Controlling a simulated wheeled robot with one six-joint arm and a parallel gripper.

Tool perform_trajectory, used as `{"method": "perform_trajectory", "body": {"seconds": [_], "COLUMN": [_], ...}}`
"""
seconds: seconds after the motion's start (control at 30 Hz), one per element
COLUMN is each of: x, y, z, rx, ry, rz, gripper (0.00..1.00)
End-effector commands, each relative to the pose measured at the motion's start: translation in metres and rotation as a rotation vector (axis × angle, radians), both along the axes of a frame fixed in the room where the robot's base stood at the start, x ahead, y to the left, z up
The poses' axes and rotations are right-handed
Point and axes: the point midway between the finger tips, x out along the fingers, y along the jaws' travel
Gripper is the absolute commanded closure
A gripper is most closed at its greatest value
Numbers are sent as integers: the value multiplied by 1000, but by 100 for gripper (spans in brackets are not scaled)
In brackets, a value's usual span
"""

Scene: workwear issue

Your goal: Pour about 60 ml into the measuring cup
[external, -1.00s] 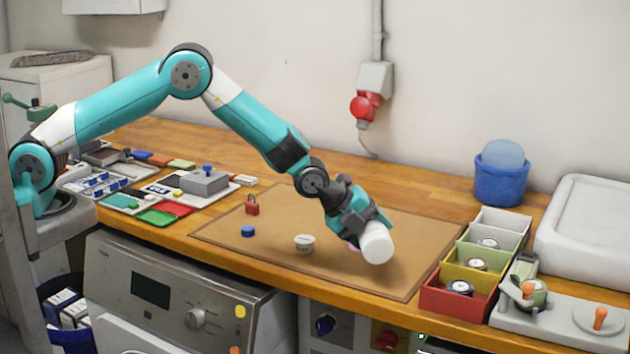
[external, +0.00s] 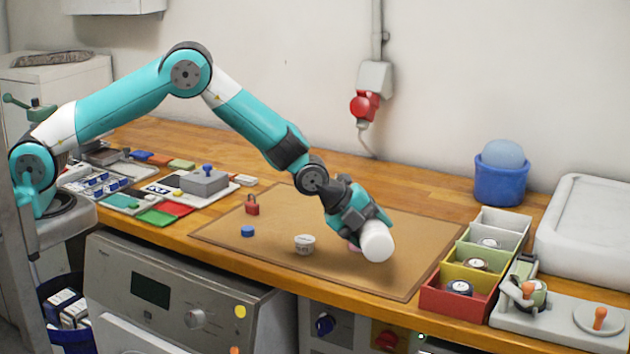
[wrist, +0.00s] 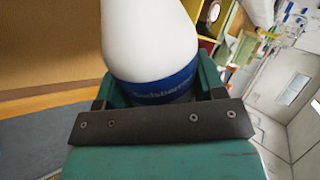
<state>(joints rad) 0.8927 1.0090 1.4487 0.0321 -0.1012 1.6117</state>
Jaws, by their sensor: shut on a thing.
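My gripper (external: 358,217) is shut on a white bottle (external: 376,243) above the brown mat. The bottle is strongly tilted, with its rounded white end toward the front right. In the wrist view the white bottle (wrist: 150,40) has a blue band with lettering, held between the jaws. A small white cup with dark markings (external: 304,243), which looks like the measuring cup, stands on the mat left of the bottle, apart from it. I cannot see the bottle's mouth or any liquid, nor what is in the cup.
A small blue cap-like disc (external: 248,231) and a red padlock (external: 252,206) lie left on the mat (external: 400,285). Coloured bins (external: 455,303) stand to the right, and a blue tub (external: 500,187) behind them. Trays and cards lie left. The mat's back is clear.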

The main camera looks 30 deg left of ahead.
Motion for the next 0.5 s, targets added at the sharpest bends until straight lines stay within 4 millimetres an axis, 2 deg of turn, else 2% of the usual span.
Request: {"method": "perform_trajectory", "body": {"seconds": [0.43, 0.5], "x": [0, -3], "y": [0, -2], "z": [1, -9], "rx": [-6, 38], "ry": [7, -51], "rz": [-1, -4], "gripper": [69, 69]}}
